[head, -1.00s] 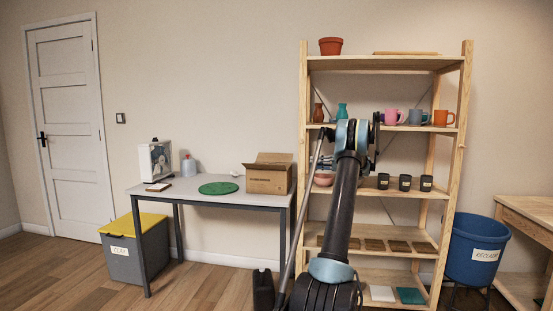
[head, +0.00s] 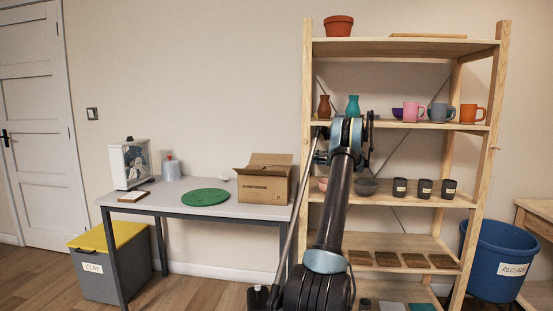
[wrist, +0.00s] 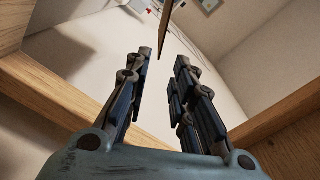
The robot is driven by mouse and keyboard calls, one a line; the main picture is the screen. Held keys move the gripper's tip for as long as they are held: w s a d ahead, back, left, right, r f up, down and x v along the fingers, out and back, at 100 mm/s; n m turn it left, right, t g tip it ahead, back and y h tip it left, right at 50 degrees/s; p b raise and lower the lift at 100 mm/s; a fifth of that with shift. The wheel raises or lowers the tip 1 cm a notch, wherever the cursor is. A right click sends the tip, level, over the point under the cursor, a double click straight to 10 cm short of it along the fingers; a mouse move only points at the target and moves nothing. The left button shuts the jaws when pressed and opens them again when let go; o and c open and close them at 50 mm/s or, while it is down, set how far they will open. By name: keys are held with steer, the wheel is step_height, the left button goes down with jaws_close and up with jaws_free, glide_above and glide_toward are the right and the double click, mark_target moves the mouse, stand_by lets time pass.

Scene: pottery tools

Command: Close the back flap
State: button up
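A cardboard box (head: 263,188) stands at the right end of the grey table. Its back flap (head: 271,159) stands raised along the far edge, and a smaller flap (head: 243,172) sticks out at its left side. The inside of the box is mostly hidden. My gripper (wrist: 163,58) shows in the wrist view with its two fingers apart and nothing between them. In the head view my arm rises in front of the shelf, to the right of the box and apart from it; the fingers are not clear there.
The grey table (head: 225,211) also holds a green disc (head: 204,197), a small fan (head: 131,165) and a bottle (head: 170,168). The wooden shelf (head: 400,48) with mugs and pots stands just right of the table.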

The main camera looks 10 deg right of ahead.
mark_target(278, 155)
steer(key=x, duration=1.7)
steer(key=shift+w+a, duration=0.25)
steer(key=shift+a, duration=0.1)
steer(key=shift+c, duration=0.4)
jaws_close()
